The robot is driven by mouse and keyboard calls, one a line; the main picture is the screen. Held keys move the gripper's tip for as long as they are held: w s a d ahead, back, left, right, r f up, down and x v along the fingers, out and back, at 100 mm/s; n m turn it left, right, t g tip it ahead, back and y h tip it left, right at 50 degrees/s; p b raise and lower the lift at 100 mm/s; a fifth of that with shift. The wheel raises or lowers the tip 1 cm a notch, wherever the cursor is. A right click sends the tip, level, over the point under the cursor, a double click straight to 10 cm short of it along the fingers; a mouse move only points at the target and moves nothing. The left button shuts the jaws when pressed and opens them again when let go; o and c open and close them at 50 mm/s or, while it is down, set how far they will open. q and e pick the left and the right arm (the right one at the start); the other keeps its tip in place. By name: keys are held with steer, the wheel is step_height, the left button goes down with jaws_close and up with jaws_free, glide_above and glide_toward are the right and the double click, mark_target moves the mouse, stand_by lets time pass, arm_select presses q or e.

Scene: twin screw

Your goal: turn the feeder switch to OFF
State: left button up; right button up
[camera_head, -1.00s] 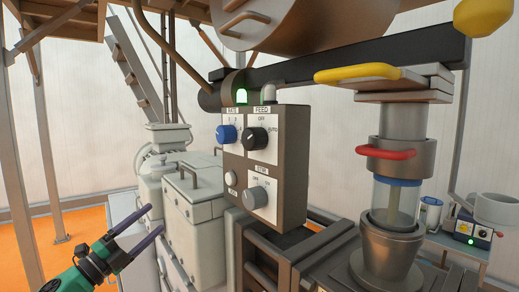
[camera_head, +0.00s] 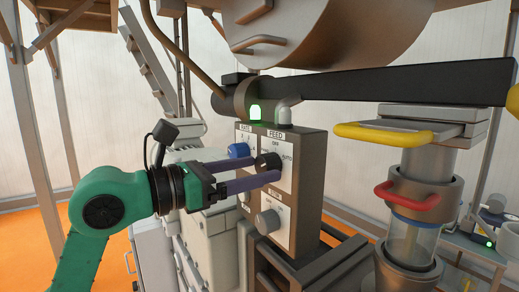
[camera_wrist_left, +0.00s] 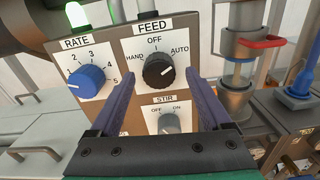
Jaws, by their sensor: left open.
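The feeder switch is a black knob (camera_head: 268,162) under the FEED label on the control box (camera_head: 310,175). In the left wrist view the knob (camera_wrist_left: 158,72) sits below OFF, with HAND at left and AUTO at right. Its pale mark appears to point right and up, towards AUTO. My left gripper (camera_head: 264,170) is open, its two purple fingers reaching to the panel. In the left wrist view the fingertips (camera_wrist_left: 160,80) lie left and right of the knob with gaps on both sides. I cannot tell how deep they reach. My right gripper is out of view.
A blue RATE knob (camera_wrist_left: 87,82) sits left of the switch, close to the left finger. A grey STIR knob (camera_wrist_left: 169,123) sits below. A green lamp (camera_head: 256,113) glows on top. A dark beam (camera_head: 380,88) runs above the box, and a red handle (camera_head: 412,195) is at right.

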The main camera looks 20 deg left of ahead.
arm_select(q)
steer(key=shift+w+d+r, duration=0.1)
steer(key=shift+w+d, duration=0.25)
steer(key=shift+w, duration=0.25)
jaws_close()
steer(key=shift+n, duration=0.3)
steer(key=n, duration=0.5)
steer(key=shift+d, duration=0.1)
steer(key=n, duration=0.6)
stand_by(0.3)
